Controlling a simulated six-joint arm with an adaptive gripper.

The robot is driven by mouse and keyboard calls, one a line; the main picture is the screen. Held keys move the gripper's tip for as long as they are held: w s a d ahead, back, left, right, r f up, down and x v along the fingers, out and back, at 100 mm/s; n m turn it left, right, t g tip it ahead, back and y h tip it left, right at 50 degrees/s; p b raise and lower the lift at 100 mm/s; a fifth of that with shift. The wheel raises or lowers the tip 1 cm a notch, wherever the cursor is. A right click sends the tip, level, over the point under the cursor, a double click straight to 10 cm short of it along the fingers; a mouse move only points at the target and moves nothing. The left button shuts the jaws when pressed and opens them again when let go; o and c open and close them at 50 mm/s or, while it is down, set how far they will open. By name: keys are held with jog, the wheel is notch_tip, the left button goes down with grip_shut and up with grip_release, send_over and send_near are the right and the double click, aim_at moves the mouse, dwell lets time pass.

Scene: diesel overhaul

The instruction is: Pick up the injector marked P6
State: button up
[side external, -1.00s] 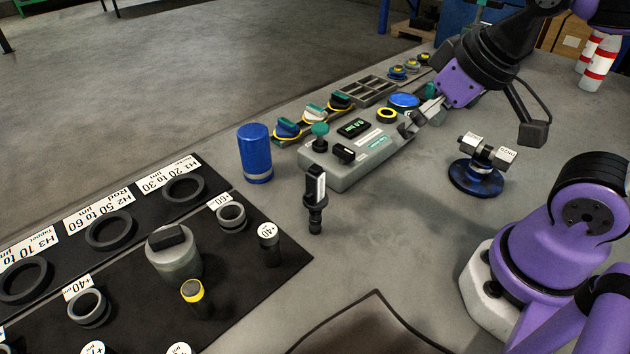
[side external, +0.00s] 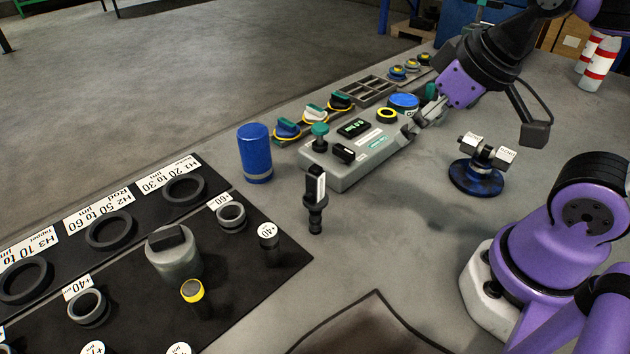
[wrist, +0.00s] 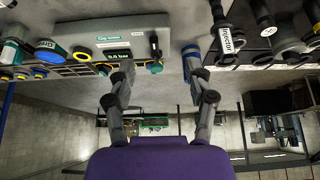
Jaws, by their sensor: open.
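A black injector (side external: 315,204) with a white label stands upright on the bench, between the grey tester box and the black mat in the side view. Its marking is too small to read there. The wrist view shows a dark part with a white label reading "Injector" (wrist: 228,40) at the upper right; I cannot make out P6 on it. My gripper (side external: 420,122) is over the far right end of the tester box, well apart from the injector. In the wrist view my gripper (wrist: 160,92) has its fingers spread, with nothing between them.
A blue round stand (side external: 474,180) with metal blocks is at right. Rings and parts lie on the black mat (side external: 255,278). Bare bench surrounds the injector's right side.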

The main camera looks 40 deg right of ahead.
jog(key=n+g, duration=0.1)
send_near(317, 169)
notch_tip(317, 169, down, 3)
jog(key=shift+y, duration=0.3)
jog(key=x, duration=0.4)
jog(key=shift+w+d+f, duration=0.1)
jog(key=shift+w, duration=0.25)
jog(key=x, duration=0.5)
jog(key=shift+w+f, duration=0.2)
jog(key=shift+w, duration=0.2)
grip_shut()
